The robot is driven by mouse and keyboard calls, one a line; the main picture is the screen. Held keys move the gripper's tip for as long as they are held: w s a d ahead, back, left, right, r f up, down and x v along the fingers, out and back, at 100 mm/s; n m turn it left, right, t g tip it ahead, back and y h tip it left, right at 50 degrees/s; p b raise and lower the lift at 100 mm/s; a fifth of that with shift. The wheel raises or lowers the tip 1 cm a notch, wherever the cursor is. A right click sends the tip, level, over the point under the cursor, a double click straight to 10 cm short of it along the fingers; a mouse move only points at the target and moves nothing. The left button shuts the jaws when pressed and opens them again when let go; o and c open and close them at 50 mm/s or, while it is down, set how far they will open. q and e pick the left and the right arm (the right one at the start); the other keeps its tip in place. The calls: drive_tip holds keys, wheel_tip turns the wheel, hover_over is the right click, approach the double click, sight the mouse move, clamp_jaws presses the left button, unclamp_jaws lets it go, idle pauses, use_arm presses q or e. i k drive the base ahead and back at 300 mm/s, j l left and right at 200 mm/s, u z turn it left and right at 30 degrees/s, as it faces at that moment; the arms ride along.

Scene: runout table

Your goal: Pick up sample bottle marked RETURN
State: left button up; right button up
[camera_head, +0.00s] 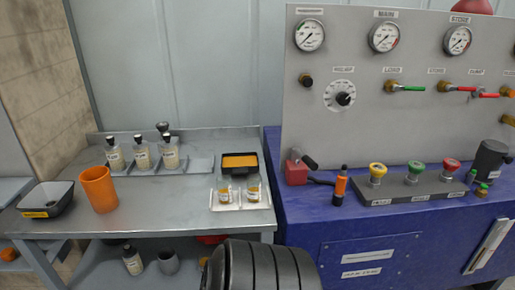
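Several clear bottles with dark caps and pale labels stand on the grey table's left part: a left one (115,158), a middle one (142,155) and a right one (170,155). A further dark cap (162,128) shows behind the right one. Two small jars with amber contents, one left (224,191) and one right (253,190), stand on a white tray (240,207). Another labelled bottle (132,262) stands on the lower shelf. The labels are too small to read, so I cannot tell which says RETURN. Neither of my grippers is in view.
An orange cup (99,190) and a black tray with a yellow label (46,200) sit at the table's left. A black box with an orange inside (240,162) stands behind the jars. A grey cup (168,262) is below. A blue bench with a gauge panel (375,90) stands right.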

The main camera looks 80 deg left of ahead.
sight(225, 189)
drive_tip(key=k+u, duration=0.2)
drive_tip(key=u, duration=0.25)
drive_tip(key=k+u, duration=0.15)
drive_tip(key=u, duration=0.3)
drive_tip(key=k+u, duration=0.2)
drive_tip(key=u, duration=1.4)
